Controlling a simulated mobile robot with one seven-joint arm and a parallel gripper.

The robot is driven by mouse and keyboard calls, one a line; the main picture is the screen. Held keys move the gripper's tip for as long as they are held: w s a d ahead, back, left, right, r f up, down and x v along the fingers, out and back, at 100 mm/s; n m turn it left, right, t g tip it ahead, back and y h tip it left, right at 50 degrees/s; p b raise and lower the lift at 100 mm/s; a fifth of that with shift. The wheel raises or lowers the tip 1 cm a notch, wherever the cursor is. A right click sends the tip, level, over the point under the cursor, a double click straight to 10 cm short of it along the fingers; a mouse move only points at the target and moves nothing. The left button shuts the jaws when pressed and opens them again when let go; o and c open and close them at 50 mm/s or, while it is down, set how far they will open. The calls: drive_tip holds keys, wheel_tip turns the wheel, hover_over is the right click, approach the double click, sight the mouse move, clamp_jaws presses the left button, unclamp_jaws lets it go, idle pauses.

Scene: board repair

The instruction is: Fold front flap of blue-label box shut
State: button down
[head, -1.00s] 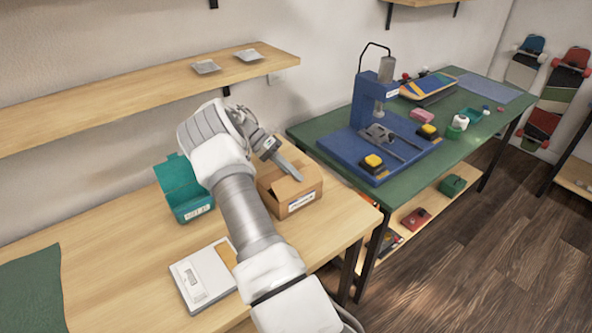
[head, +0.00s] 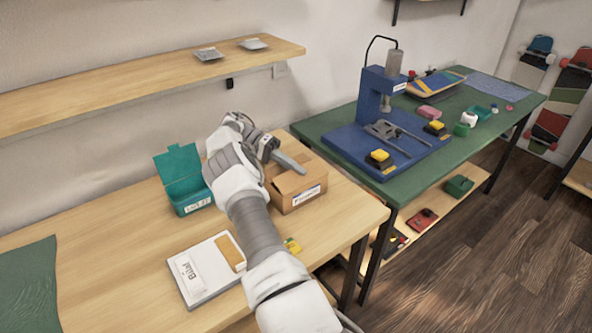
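The blue-label box (head: 297,203) is a brown cardboard carton on the light wooden bench. It has a white and blue label on its near right face. My gripper (head: 301,170) reaches over the top of the box from the left, its grey fingers close above or touching the top. The fingers overlap in this view, so their opening cannot be told. My arm and fingers hide the left side and part of the top. The visible top flaps look nearly flat; I cannot tell whether the front flap is fully down.
A teal open box (head: 192,203) stands left of the carton. A white-grey case (head: 212,287) lies at the bench's front, beside my arm. A green table (head: 440,165) with a blue press (head: 372,95) stands to the right. A shelf (head: 150,85) runs above the bench.

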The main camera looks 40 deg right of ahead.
drive_tip(key=c, duration=1.1)
unclamp_jaws()
drive_tip(key=shift+o, duration=0.2)
drive_tip(key=shift+r+p, duration=0.1)
drive_tip(key=shift+p, duration=0.2)
